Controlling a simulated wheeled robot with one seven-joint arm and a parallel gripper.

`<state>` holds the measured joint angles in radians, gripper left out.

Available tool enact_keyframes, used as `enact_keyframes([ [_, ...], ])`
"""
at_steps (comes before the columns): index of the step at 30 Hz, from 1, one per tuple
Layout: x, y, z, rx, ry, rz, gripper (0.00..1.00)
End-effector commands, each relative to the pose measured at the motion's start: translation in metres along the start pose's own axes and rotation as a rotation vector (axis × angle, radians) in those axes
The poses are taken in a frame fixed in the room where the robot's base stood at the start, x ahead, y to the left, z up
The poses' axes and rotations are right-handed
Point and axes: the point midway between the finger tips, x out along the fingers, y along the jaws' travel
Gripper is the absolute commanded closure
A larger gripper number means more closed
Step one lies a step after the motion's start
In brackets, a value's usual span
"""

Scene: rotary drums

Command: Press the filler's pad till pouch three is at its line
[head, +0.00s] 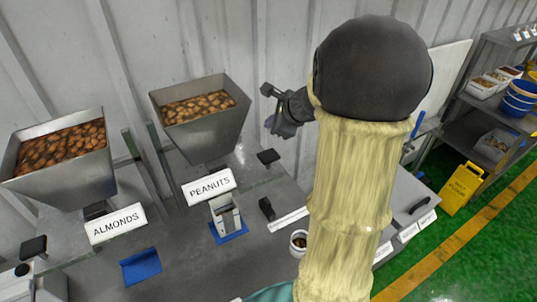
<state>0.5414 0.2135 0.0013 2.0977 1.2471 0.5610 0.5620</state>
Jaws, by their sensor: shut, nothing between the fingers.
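My gripper (280,123) is shut and empty, held in the air right of the peanuts hopper (205,135). A black pad (268,156) is below it, with a visible gap in the picture. Another black pad (33,246) is at the far left, near the almonds hopper (66,175). An upright white pouch (226,214) stands on a blue mat below the PEANUTS sign (209,186). Its fill line and level are too small to read. I cannot tell which pouch is number three. My sleeved arm hides the counter's right part.
An empty blue mat (141,266) lies below the ALMONDS sign (116,223). A small black object (267,208) and a white cup (298,241) are on the counter, close to my arm. Shelves (490,120) and a yellow floor sign (461,187) are at the right.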

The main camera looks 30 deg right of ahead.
Motion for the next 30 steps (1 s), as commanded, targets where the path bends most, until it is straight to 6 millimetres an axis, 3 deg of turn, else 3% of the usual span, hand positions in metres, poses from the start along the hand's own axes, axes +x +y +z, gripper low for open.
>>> enact_keyframes([
  [21, 0.053, 0.039, -0.041, 0.000, 0.002, -0.001, 1.00],
  [30, 0.060, 0.044, -0.046, 0.000, 0.002, -0.001, 1.00],
])
